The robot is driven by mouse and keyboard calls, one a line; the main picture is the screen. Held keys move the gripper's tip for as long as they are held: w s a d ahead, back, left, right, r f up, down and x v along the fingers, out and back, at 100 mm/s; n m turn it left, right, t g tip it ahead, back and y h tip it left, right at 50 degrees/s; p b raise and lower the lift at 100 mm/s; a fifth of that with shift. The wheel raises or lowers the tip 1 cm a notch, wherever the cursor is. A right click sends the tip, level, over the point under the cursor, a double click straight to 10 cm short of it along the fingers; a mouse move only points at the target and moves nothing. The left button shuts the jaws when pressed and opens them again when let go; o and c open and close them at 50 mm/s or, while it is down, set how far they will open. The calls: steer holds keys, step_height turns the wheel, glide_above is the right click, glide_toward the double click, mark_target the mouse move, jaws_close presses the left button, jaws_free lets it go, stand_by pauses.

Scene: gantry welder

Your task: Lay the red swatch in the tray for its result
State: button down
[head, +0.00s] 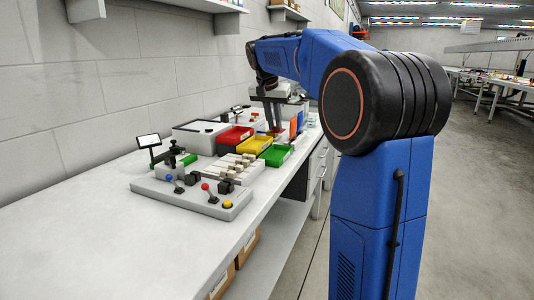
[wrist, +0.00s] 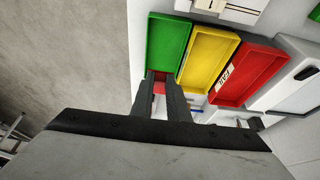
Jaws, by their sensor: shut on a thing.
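My gripper (wrist: 160,80) is shut on the red swatch (wrist: 159,87), which shows between its two dark fingers in the wrist view. The swatch is by the near end of the green tray (wrist: 151,56); its height above the bench is unclear. In the head view my gripper (head: 273,122) points down behind the red tray (head: 235,137), yellow tray (head: 254,144) and green tray (head: 276,156).
A control panel (head: 160,188) with coloured-knob levers stands at the bench's near part, with a white block rack (head: 232,173) behind it. A grey-framed box (head: 200,136) is by the wall. Upright orange (head: 293,128) and blue panels stand beyond the trays. The near bench top is clear.

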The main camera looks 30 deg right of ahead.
glide_above(274, 159)
steer(key=s+a, duration=0.1)
steer(key=a, duration=0.1)
steer(key=shift+s+d+f, duration=0.1)
steer(key=shift+d+f, duration=0.05)
steer(key=shift+f, duration=2.2)
steer(key=shift+s+d+f, duration=0.1)
steer(key=shift+f, duration=2.25)
steer(key=shift+f, duration=0.6)
steer(key=c, duration=1.7)
jaws_free()
steer(key=shift+r, duration=0.1)
